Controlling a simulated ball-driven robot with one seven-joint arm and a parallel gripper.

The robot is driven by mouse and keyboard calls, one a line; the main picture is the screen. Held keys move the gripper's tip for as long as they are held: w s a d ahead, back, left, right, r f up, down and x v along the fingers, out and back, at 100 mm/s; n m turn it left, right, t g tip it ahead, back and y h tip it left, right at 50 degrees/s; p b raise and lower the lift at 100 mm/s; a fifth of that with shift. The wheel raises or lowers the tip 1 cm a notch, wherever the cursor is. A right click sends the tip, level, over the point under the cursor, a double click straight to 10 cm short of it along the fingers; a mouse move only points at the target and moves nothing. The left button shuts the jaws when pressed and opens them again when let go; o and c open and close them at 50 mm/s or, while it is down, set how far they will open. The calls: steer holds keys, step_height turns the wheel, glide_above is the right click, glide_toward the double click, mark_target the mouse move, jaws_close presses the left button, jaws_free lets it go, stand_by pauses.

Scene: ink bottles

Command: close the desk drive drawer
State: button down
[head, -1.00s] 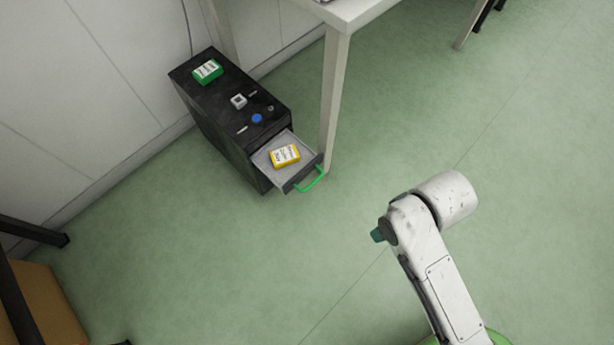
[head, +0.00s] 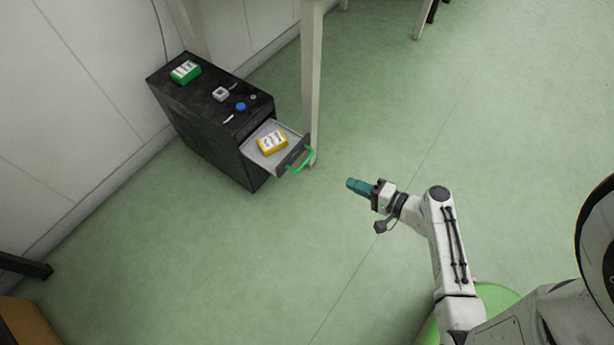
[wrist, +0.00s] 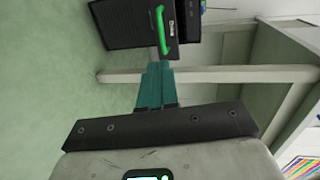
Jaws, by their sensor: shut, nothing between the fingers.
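The desk drive (head: 205,125) is a black cabinet standing on the floor against the wall. Its drawer (head: 290,154) is open, pulled out to the right, with a green handle (head: 301,162) on its front. A yellow ink bottle or box with a white label (head: 272,142) lies in the drawer. My gripper (head: 350,184) has teal fingers and is shut and empty, right of the handle and apart from it. In the wrist view the fingers (wrist: 155,85) point toward the drawer front (wrist: 169,22) and the green handle (wrist: 161,30).
A table leg (head: 312,90) stands just behind the drawer; it crosses the wrist view (wrist: 230,74). A green-labelled box (head: 185,71), a grey piece (head: 221,94) and a blue cap (head: 240,106) sit on the cabinet top. The green floor (head: 230,260) in front is clear.

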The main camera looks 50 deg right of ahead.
steer(key=d+b+x, duration=0.1)
steer(key=b+x, duration=0.2)
steer(key=x, duration=1.1)
steer(key=shift+a+b, duration=0.35)
steer(key=shift+b, duration=0.05)
steer(key=shift+w, duration=0.1)
